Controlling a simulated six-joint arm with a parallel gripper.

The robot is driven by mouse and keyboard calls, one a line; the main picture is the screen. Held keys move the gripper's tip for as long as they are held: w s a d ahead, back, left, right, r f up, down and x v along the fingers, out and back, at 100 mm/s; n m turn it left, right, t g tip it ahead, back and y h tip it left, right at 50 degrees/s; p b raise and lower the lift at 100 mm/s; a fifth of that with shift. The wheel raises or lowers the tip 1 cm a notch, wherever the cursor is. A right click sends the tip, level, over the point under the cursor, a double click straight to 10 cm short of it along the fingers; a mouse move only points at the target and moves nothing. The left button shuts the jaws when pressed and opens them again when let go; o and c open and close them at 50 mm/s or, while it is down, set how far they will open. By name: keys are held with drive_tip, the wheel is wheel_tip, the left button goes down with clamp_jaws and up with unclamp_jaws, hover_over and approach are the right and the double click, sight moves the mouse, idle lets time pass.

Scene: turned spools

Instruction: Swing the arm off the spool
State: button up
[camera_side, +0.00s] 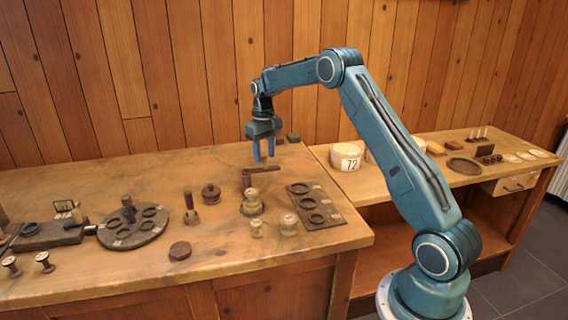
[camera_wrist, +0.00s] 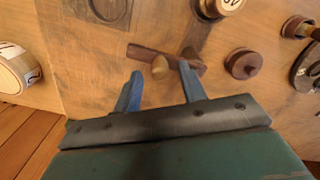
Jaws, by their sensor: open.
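My gripper (camera_side: 264,157) is open and raised above the table. Its two blue fingers stand apart in the wrist view (camera_wrist: 160,69), with nothing held between them. A pale turned spool (camera_side: 252,204) stands upright below and in front of the gripper, on a wider round base. Two more pale spools, one small (camera_side: 256,228) and one wider (camera_side: 288,224), stand nearer the table's front. At the wrist view's top edge a pale round piece (camera_wrist: 222,4) is partly cut off; I cannot tell which spool it is.
A low dark wooden bar (camera_side: 262,170) lies beneath the gripper. A dark knobbed piece (camera_side: 210,193) stands to the left, and a dark board with round recesses (camera_side: 315,205) lies to the right. A white tub marked 72 (camera_side: 346,157) stands on the side bench.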

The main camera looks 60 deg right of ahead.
drive_tip(key=shift+r, duration=2.25)
clamp_jaws()
drive_tip(key=shift+r, duration=0.1)
drive_tip(key=shift+r, duration=1.9)
